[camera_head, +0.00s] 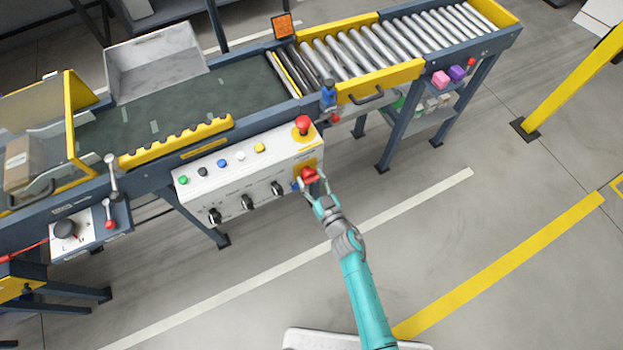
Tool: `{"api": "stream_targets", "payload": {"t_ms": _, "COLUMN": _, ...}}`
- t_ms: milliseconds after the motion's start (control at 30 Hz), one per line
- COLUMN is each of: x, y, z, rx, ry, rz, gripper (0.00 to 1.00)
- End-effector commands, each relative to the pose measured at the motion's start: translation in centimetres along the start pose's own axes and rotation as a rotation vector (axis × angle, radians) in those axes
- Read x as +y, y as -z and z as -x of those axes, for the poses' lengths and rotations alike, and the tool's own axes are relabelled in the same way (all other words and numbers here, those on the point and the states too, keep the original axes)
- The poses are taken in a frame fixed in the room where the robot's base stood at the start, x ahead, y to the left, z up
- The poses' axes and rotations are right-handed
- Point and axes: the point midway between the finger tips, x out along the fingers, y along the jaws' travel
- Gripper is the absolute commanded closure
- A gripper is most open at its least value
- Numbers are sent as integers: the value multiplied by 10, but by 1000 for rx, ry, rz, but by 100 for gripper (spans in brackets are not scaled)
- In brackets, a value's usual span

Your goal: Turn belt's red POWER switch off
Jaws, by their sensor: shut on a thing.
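The red POWER switch (309,174) sits on a yellow plate at the right end of the white control panel (240,172), on the front of the belt. My gripper (311,183) is at this switch, with its fingers shut on the red handle. The fingers and wrist hide part of the handle and plate, and I cannot read the switch's position. The dark green belt (200,98) lies behind the panel.
A red mushroom button (303,124) stands just above the switch. Small coloured buttons and black knobs (247,202) line the panel to the left.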

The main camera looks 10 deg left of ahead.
Motion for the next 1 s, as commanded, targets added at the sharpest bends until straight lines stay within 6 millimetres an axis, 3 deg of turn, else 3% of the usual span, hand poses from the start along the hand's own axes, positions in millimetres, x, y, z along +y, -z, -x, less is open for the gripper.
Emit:
{"api": "stream_targets", "payload": {"t_ms": 133, "x": 0, "y": -1, "z": 0, "rx": -2, "ry": -1, "rz": -1, "gripper": 81}}
{"api": "stream_targets", "payload": {"t_ms": 167, "x": 0, "y": -1, "z": 0, "rx": -2, "ry": -1, "rz": -1, "gripper": 39}}
{"api": "stream_targets", "payload": {"t_ms": 233, "x": 0, "y": -1, "z": 0, "rx": -2, "ry": -1, "rz": -1, "gripper": 22}}
{"api": "stream_targets", "payload": {"t_ms": 667, "x": 0, "y": -1, "z": 7, "rx": -1, "ry": -1, "rz": -1, "gripper": 21}}
{"api": "stream_targets", "payload": {"t_ms": 1000, "x": 1, "y": -2, "z": 64, "rx": -2, "ry": -3, "rz": -1, "gripper": 21}}
